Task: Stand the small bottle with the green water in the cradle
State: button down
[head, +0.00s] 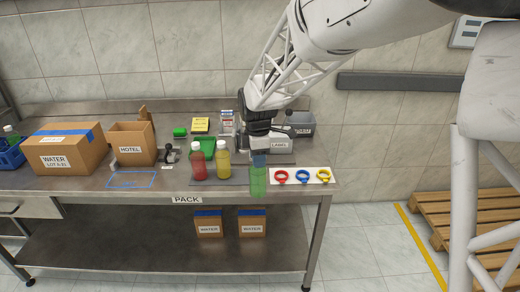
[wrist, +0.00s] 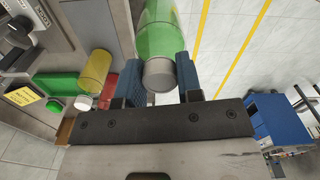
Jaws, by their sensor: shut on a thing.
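My gripper (head: 259,158) is shut on the green-water bottle (head: 258,182), holding it upright by its top at the table's front edge. I cannot tell if its base touches the table. In the wrist view the bottle (wrist: 160,32) lies between both blue fingers (wrist: 159,78), its grey cap (wrist: 159,75) toward me. I cannot surely tell which thing is the cradle. A small dark stand (head: 168,153) is left of the bottles. A white plate with a red ring (head: 281,176), blue ring (head: 302,176) and yellow ring (head: 323,175) lies just right of the held bottle.
A red bottle (head: 197,162) and a yellow bottle (head: 223,160) stand left of my gripper. A green tray (head: 204,146) is behind them. A water carton (head: 68,150) and an open hotel carton (head: 131,144) are at left. A blue-outlined area (head: 131,180) is bare.

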jog(key=w+a+r, duration=0.1)
jog(key=w+r, duration=0.2)
jog(key=w, duration=0.8)
jog(key=w+a+r, duration=0.2)
jog(key=w+r, duration=0.1)
jog(key=w, duration=0.8)
jog(key=w+a+r, duration=0.1)
jog(key=w+r, duration=0.3)
jog(key=w, duration=0.7)
jog(key=shift+a, duration=0.4)
jog(key=shift+w+f, duration=0.1)
jog(key=shift+f, duration=3.45)
jog(key=shift+f, duration=2.4)
